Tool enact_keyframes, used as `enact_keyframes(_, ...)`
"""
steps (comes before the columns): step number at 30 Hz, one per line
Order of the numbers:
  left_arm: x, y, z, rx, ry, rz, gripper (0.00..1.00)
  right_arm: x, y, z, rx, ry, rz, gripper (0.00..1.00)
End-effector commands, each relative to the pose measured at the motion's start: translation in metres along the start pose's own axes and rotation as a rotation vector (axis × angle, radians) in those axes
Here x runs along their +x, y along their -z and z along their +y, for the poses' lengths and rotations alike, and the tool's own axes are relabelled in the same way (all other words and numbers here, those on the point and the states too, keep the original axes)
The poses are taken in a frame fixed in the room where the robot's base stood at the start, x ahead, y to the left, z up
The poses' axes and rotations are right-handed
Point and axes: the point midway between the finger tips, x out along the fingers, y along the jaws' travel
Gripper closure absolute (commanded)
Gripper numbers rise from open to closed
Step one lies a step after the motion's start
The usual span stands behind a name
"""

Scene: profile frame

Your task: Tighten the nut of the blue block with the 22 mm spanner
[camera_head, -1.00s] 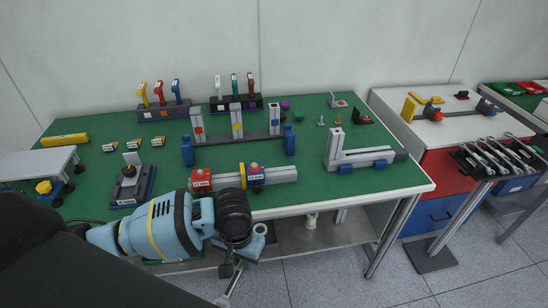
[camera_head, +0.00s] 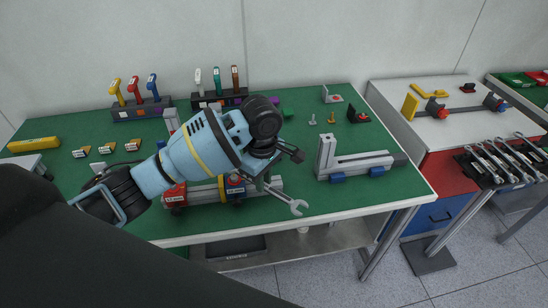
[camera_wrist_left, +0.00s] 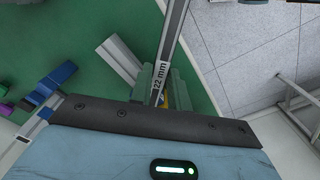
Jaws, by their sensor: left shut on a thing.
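My left gripper (camera_head: 264,174) is shut on the 22 mm spanner (camera_head: 284,197), whose open end points down and right, over the front part of the table. In the left wrist view the spanner (camera_wrist_left: 172,45) shows its "22 mm" marking. A red block (camera_head: 174,194) is at the left end of the same profile. My right gripper is out of view.
An L-shaped profile assembly (camera_head: 355,160) stands on the right of the green table (camera_head: 310,230). Screwdriver-like tools stand in holders (camera_head: 142,111) at the back. More spanners (camera_head: 505,160) lie on a rack at the far right.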

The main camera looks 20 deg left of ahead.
Motion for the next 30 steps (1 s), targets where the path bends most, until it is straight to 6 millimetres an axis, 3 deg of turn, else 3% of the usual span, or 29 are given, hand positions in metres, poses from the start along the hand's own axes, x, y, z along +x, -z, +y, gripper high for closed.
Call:
enact_keyframes(5,-0.009,0.001,0.008,-0.110,0.004,-0.005,1.00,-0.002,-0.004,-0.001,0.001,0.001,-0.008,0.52)
enact_keyframes(14,-0.008,0.001,0.009,-0.122,0.005,-0.005,1.00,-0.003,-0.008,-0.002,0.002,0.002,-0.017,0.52)
enact_keyframes(30,0.025,0.001,0.009,-0.121,0.004,-0.003,1.00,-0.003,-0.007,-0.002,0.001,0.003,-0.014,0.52)
